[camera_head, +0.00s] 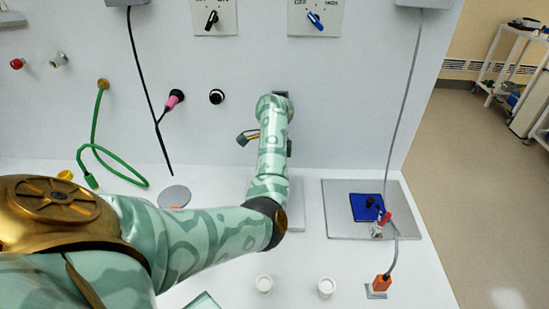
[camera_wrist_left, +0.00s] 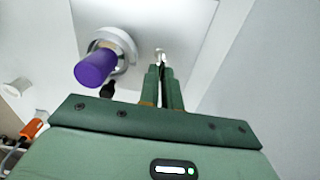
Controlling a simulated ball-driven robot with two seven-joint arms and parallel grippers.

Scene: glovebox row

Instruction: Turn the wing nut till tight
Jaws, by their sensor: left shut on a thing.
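In the left wrist view a small pale metal piece, which looks like the wing nut (camera_wrist_left: 159,51), stands out from a light grey plate (camera_wrist_left: 190,22). My left gripper (camera_wrist_left: 160,70) is shut, with its narrow green fingers together and their tips at this piece. The fingers hide its lower part, so I cannot tell how far it is turned. In the head view my left arm reaches to the back wall and hides the wing nut; the gripper's fingertips cannot be made out there. My right gripper is in neither view.
A purple handle (camera_wrist_left: 95,67) on a round silver fitting juts out close left of my left fingers. In the head view a blue pad (camera_head: 366,206) lies on a grey plate (camera_head: 335,222) at right. A green hose (camera_head: 120,171) hangs left.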

